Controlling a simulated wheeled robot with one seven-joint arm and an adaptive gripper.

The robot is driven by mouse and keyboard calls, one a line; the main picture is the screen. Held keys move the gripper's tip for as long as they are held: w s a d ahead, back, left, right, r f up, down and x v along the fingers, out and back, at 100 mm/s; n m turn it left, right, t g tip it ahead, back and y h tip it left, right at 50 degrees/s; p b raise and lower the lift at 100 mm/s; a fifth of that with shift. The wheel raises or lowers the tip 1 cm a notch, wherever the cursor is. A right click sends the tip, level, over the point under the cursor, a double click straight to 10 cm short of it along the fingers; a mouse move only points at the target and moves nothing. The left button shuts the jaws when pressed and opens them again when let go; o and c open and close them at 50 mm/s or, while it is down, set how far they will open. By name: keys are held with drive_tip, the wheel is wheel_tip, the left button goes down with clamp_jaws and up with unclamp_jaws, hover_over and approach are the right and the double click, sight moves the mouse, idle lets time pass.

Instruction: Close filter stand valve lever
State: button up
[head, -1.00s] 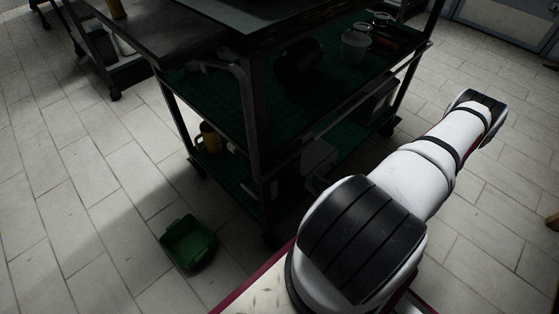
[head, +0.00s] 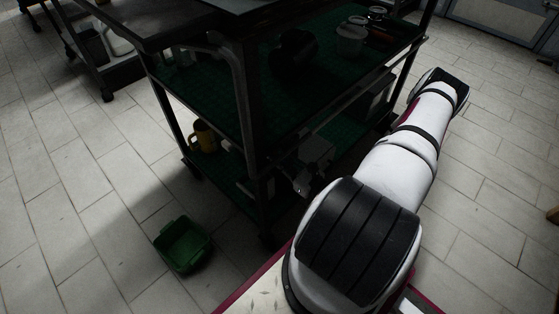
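I cannot make out a filter stand or its valve lever in the head view. My white and black arm reaches out to the right and away, and its far end bends out of sight. I cannot see my gripper, so its opening and anything in it are hidden. A small pale metallic shape (head: 301,183) shows beside the arm at the cart's lower level. It is too dark and small to tell what it is.
A dark wheeled cart (head: 247,110) with green-lined shelves stands close ahead. Its shelves hold a yellow mug (head: 203,138) and a grey container (head: 351,38). A green bin (head: 183,245) sits on the tiled floor.

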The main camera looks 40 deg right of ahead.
drive_tip(key=shift+w, duration=0.35)
clamp_jaws()
drive_tip(key=t+b, duration=0.1)
drive_tip(key=f+t+b, duration=0.1)
drive_tip(key=b, duration=0.1)
drive_tip(key=shift+s+f, duration=0.2)
drive_tip(key=shift+f, duration=0.05)
drive_tip(key=shift+s+f+t+b, duration=0.15)
drive_tip(key=shift+f+t+b, duration=0.2)
drive_tip(key=shift+t+b, duration=0.5)
drive_tip(key=shift+f+t+b, duration=0.1)
drive_tip(key=shift+t+b, duration=0.5)
drive_tip(key=shift+t, duration=0.15)
